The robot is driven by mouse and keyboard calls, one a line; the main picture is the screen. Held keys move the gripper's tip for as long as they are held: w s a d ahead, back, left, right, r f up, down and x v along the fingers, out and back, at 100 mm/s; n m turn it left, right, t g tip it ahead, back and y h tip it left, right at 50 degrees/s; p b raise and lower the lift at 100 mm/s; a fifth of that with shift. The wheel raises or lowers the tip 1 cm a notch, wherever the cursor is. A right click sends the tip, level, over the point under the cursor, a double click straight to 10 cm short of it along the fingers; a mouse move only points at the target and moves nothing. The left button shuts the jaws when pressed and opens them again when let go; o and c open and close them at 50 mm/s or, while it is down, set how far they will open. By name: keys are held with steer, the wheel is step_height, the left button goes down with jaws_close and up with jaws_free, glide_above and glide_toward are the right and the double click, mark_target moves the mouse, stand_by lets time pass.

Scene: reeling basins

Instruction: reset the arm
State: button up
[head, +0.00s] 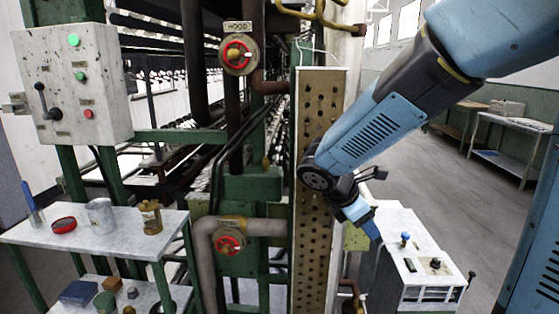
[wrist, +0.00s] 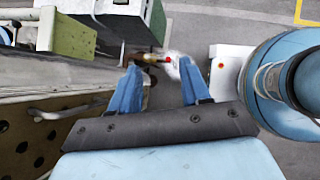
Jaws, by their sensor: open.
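My blue arm reaches in from the upper right of the head view and bends down in front of a tall perforated panel (head: 318,120). My gripper (head: 370,230) hangs below the wrist, to the right of the panel and by the near left end of a white-topped cabinet (head: 425,262). In the wrist view my gripper (wrist: 158,72) shows two blue fingers spread apart, with nothing held between them. A small red and yellow item shows beyond the fingertips, too small to name. Whether the gripper touches the cabinet cannot be told.
A control box (head: 72,85) and a red-wheeled valve (head: 238,54) are at the left, with a lower valve (head: 229,242) on a pipe. A shelf (head: 120,238) holds a jar, a mug and a red tin. Open floor (head: 425,185) lies behind at the right.

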steer(key=s+d+r+m+t+y, duration=0.1)
steer(key=s+r+m+y, duration=0.2)
steer(key=m, duration=0.7)
steer(key=s+d+r+m+t+y, duration=0.2)
steer(key=s+r+m+y, duration=0.2)
steer(key=s+r+m, duration=0.4)
steer(key=shift+s+d+m, duration=0.3)
steer(key=shift+s+m, duration=0.9)
steer(key=shift+s, duration=0.35)
